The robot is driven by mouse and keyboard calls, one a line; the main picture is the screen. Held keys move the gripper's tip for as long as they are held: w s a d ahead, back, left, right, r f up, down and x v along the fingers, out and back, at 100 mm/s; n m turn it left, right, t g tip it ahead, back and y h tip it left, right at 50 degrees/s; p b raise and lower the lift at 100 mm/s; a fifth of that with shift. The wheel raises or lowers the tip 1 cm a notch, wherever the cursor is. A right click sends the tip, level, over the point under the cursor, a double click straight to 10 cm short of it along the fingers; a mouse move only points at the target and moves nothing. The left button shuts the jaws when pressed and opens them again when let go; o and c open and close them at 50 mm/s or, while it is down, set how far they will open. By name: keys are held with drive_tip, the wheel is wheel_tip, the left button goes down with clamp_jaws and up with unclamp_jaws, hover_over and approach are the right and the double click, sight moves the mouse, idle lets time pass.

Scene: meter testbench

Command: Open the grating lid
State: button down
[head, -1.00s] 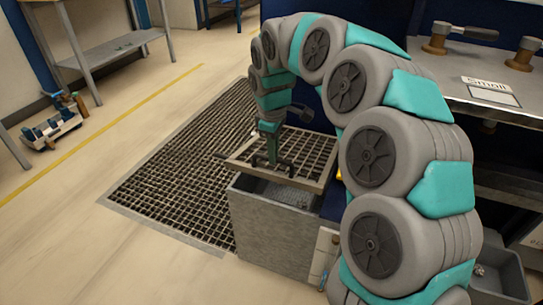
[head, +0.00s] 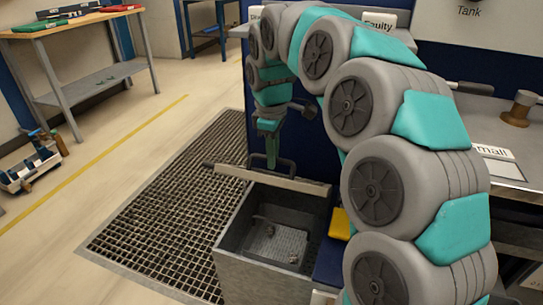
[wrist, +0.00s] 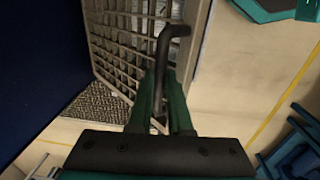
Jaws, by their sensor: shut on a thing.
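The grating lid (head: 245,174) shows almost edge-on as a thin strip along the far side of the metal box (head: 262,277). The box stands open toward the head camera, with its inner walls and floor in sight. In the wrist view the lid's bars (wrist: 112,45) fill the upper left. My gripper (head: 271,158) is at the lid's dark handle (head: 287,165). In the wrist view my gripper's green fingers (wrist: 165,100) are closed around the handle (wrist: 166,48). The lid's exact tilt and the fingers' contact are partly hidden.
Small objects (head: 268,230) lie inside the box. A floor grating (head: 150,225) lies left of it. A dark blue panel (head: 300,150) stands behind, and a yellow item (head: 340,224) is at the box's right.

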drive_tip(key=shift+d+f, duration=0.1)
drive_tip(key=c, duration=0.8)
unclamp_jaws()
drive_tip(key=shift+c, duration=0.2)
drive_tip(key=shift+s+r, duration=0.15)
drive_tip(key=shift+r, duration=1.85)
drive_tip(key=shift+s+r, duration=0.1)
drive_tip(key=shift+r, duration=1.85)
